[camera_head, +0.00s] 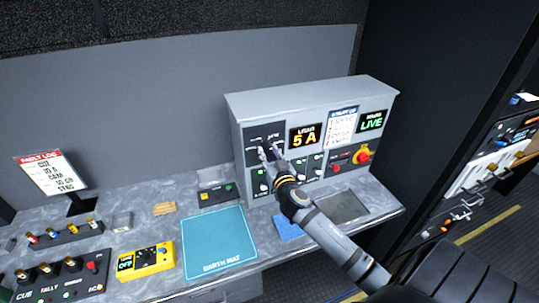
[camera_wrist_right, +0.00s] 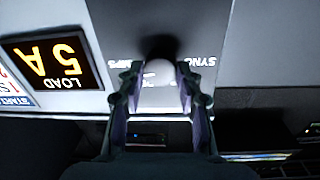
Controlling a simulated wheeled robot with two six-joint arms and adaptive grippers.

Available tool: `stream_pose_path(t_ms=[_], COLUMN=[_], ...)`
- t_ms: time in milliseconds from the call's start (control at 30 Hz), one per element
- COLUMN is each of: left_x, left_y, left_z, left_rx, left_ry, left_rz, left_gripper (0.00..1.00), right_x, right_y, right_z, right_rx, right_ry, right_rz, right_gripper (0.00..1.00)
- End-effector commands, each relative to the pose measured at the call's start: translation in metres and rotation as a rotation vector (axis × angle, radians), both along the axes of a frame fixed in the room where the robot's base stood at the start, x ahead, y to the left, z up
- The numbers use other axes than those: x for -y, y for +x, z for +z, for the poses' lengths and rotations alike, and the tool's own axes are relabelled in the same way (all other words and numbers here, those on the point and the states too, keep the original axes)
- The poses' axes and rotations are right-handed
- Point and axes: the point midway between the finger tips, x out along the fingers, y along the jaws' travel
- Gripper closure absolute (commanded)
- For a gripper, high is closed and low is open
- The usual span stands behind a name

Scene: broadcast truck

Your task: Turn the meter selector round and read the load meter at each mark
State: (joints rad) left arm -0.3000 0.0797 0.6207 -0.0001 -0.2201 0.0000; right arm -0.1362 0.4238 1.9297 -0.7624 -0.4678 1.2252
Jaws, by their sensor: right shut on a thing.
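The load meter (camera_head: 305,136) is a black display on the grey cabinet's face and reads 5 A in amber. It also shows upside down at the left of the right wrist view (camera_wrist_right: 55,62). The meter selector (camera_wrist_right: 160,72) is a pale round knob on a dark panel, left of the meter in the head view. My right gripper (camera_head: 269,153) reaches up to that panel; in the right wrist view its fingers (camera_wrist_right: 160,88) are shut on the knob from both sides. The knob's pointer and part of the lettering around it are hidden. My left gripper is out of view.
A LIVE display (camera_head: 372,121), a start sheet (camera_head: 342,127) and a red knob on yellow (camera_head: 363,156) share the cabinet face. Switches sit just below my gripper. A teal earth mat (camera_head: 217,243) and a yellow meter box (camera_head: 145,260) lie on the bench.

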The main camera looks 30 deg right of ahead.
Motion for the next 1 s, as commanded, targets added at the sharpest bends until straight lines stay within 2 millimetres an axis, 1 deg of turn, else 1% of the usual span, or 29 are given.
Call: stream_pose_path(t_ms=[100,433,700,1000], left_x=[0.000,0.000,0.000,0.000], left_y=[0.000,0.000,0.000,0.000], left_z=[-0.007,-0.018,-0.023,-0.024], left_rx=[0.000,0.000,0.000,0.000], left_ry=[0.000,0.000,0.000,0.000], left_rz=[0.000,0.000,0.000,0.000], left_gripper=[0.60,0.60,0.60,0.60], right_x=[0.000,0.000,0.000,0.000], right_y=[0.000,0.000,0.000,0.000], right_z=[-0.002,-0.002,-0.002,-0.001], right_rx=[-0.019,-0.092,-0.153,-0.219], right_ry=[-0.087,-0.389,-0.639,-0.916], right_rz=[0.000,0.000,0.001,0.001], right_gripper=[0.96,0.96,0.96,0.96])
